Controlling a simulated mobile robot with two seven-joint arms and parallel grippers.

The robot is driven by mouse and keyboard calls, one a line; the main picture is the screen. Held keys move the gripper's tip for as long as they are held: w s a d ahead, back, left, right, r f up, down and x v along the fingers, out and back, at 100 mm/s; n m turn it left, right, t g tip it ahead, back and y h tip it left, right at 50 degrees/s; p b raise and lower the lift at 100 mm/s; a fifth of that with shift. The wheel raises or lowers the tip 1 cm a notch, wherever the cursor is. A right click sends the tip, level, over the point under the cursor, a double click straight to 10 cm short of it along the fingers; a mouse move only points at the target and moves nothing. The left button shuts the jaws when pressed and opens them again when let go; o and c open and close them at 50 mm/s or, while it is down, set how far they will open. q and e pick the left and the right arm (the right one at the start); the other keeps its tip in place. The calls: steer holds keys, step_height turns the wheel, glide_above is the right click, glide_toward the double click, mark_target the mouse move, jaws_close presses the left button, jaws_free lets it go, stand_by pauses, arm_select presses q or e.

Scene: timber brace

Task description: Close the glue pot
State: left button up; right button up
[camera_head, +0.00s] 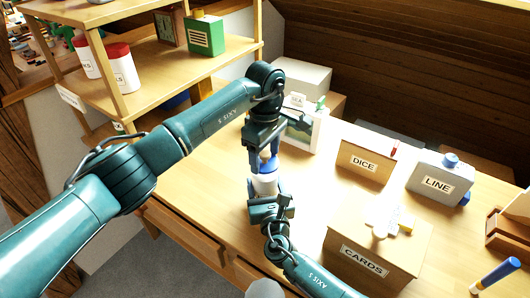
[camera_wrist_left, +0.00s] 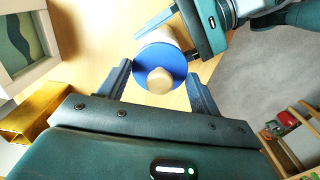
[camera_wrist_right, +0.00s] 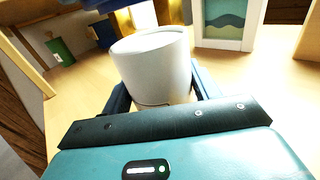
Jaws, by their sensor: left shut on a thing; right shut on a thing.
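The glue pot is a white cylinder (camera_wrist_right: 155,72), upright in the right wrist view, its open rim showing no lid on it. My right gripper (camera_head: 266,196) is shut around the pot's body, which also shows in the head view (camera_head: 265,184). The round blue lid (camera_wrist_left: 147,82) with a pale wooden knob is between the fingers of my left gripper (camera_wrist_left: 160,82). That gripper is shut on it. In the head view the blue lid (camera_head: 268,167) appears just above the pot. In the left wrist view it covers most of the pot's top, so the exact gap is hidden.
Behind the grippers stands a white framed box (camera_head: 302,132). To the right are the DICE box (camera_head: 365,162), the LINE box (camera_head: 440,180) and the CARDS box (camera_head: 375,255). A wooden shelf (camera_head: 140,60) with containers stands left. Some bare tabletop (camera_head: 318,190) lies right of the pot.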

mark_target(265, 162)
arm_select(q)
steer(key=shift+f, duration=0.9)
steer(key=shift+f, duration=0.6)
steer(key=o, duration=1)
steer(key=shift+o, duration=0.2)
step_height(265, 162, up, 12)
arm_select(e)
steer(key=o, duration=1.5)
steer(key=shift+c, duration=0.2)
